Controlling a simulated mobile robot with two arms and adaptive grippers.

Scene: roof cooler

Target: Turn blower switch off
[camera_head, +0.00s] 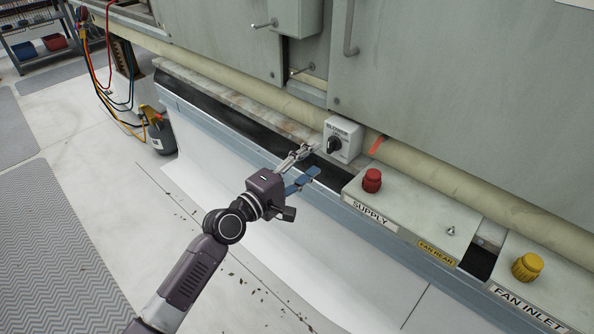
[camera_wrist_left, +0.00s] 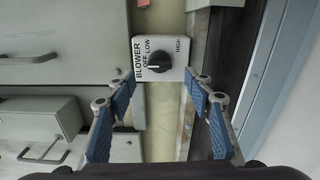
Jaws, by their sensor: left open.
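The blower switch (camera_head: 343,137) is a white box with a black rotary knob (camera_head: 334,145), on the edge of the unit beside the beige pipe. In the left wrist view the switch box (camera_wrist_left: 176,47) faces me, with the words BLOWER, OFF, LOW and HIGH. Its black knob (camera_wrist_left: 157,62) shows there too; which mark it points at is hard to tell. My left gripper (camera_head: 312,160) is open and empty, just left of and below the box. In its wrist view the blue fingers (camera_wrist_left: 160,88) are spread, with the knob ahead between their tips, apart from them. My right gripper is not in view.
A red knob (camera_head: 372,180) on the SUPPLY box (camera_head: 400,195) and a yellow knob (camera_head: 527,266) on the FAN INLET box stand to the right. The beige pipe (camera_head: 450,185) runs behind. A black gas bottle (camera_head: 162,135) with hoses is at left. Open floor lies in front.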

